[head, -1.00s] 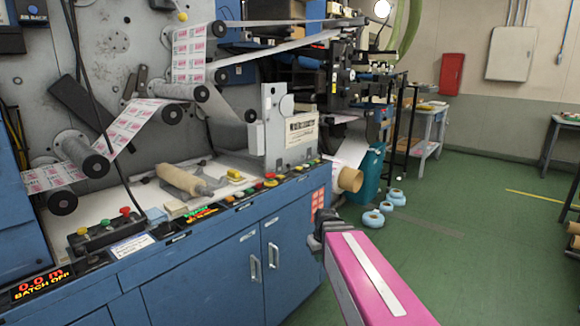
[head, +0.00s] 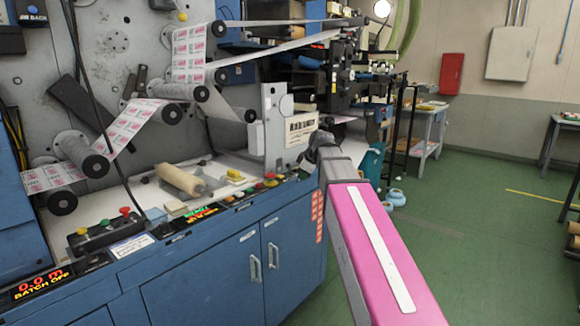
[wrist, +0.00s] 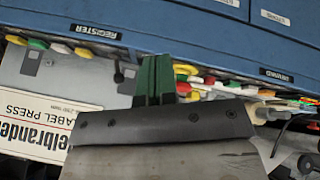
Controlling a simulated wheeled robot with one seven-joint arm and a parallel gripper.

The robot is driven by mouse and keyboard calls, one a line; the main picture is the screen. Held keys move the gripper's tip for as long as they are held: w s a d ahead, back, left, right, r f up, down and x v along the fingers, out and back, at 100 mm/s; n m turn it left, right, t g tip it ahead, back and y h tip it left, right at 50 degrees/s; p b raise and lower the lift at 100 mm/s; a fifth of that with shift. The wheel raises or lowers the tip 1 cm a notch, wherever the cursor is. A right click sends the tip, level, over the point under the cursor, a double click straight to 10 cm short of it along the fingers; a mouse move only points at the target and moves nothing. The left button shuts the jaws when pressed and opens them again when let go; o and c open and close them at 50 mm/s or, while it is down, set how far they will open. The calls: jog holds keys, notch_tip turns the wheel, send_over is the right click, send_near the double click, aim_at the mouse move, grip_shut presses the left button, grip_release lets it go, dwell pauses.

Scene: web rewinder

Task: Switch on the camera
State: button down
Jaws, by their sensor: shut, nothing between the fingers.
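My gripper (head: 318,142) is at the right end of the blue console, in front of the upright grey plate. In the wrist view its green fingers (wrist: 153,80) are shut with nothing between them. They point toward a row of coloured buttons along the console edge, and red (wrist: 183,88) and yellow (wrist: 186,69) ones show just right of the fingertips. I cannot tell whether the fingers touch any. The row also shows in the head view (head: 270,183). I cannot tell which part is the camera or which button belongs to it.
The upright grey plate (head: 273,110) carries a white label sign (head: 301,129). A tan roll (head: 181,180) lies on the console top. A control box (head: 100,233) with coloured knobs stands at the left.

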notch_tip(320, 180, up, 9)
jog(key=w+a+n, duration=0.1)
jog(key=w+n, duration=0.1)
jog(key=shift+f+n+t+y, duration=0.2)
jog(key=shift+n+t+y, duration=0.2)
jog(key=shift+a, duration=0.1)
jog(key=x, duration=0.4)
jog(key=w+x, duration=0.1)
jog(key=x, duration=0.2)
jog(key=w+r+x, duration=0.1)
jog(key=x, duration=0.3)
jog(key=shift+w+d+f, duration=0.25)
jog(key=shift+w+f, duration=0.1)
jog(key=shift+w, duration=0.4)
